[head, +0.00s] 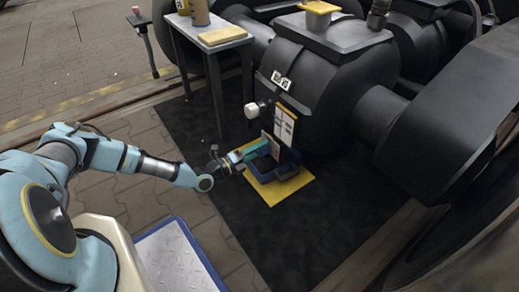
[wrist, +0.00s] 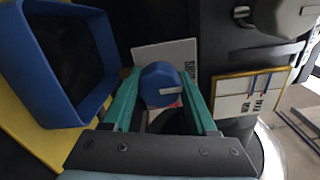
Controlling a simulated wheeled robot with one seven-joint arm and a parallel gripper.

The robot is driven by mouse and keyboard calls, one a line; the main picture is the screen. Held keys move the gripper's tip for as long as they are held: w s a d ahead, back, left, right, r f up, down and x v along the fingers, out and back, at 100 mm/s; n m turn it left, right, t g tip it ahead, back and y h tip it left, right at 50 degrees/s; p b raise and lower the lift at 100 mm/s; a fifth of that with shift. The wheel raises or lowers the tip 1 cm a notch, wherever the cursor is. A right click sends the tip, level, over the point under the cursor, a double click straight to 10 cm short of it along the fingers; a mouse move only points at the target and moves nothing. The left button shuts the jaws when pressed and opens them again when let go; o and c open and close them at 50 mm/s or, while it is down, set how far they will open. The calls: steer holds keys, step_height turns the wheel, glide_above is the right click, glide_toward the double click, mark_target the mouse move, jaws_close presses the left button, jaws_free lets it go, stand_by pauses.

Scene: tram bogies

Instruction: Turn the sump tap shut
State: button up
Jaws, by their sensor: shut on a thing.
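The sump tap is a blue rounded knob (wrist: 158,84) with a pale stripe, low on the dark gear casing (head: 322,95). A white plate (wrist: 168,52) with dark lettering, partly covered, stands behind it. My gripper (wrist: 163,92) has its teal fingers on both sides of the knob and is shut on it. In the head view my gripper (head: 256,149) reaches the casing's lower front, and the knob is hard to make out there. The pale stripe lies roughly across the gap between the fingers in the wrist view.
A blue open tub (wrist: 104,50) sits beside the gripper on a yellow board (head: 301,184). A yellow-framed label panel (wrist: 222,107) and a pale grey fitting (head: 252,110) are close by on the casing. A small table (head: 222,47) stands left of it. Dark mat lies around.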

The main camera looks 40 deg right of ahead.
steer(key=shift+f, duration=0.1)
stand_by(0.3)
steer(key=o, duration=1.4)
steer(key=shift+c, duration=0.2)
steer(key=shift+a, duration=0.1)
steer(key=a+p, duration=0.3)
steer(key=a, duration=0.7)
steer(key=shift+w+a, duration=0.3)
